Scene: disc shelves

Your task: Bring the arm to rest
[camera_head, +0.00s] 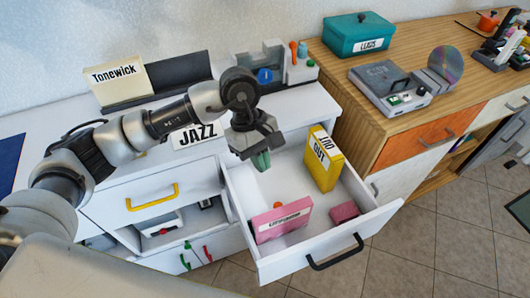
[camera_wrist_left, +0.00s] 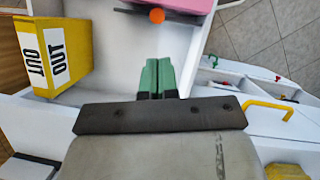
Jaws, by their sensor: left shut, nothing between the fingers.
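My left gripper (camera_head: 262,160) hangs above the back of an open white drawer (camera_head: 312,262). Its green fingers are closed together with nothing between them, as the left wrist view also shows (camera_wrist_left: 157,76). My left arm reaches in from the left across the top of the white cabinet (camera_head: 95,222). My right gripper is in neither view.
A wooden cabinet (camera_head: 410,122) with a grey device (camera_head: 390,88) and teal box (camera_head: 358,35) stands right. Tiled floor is clear in front.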

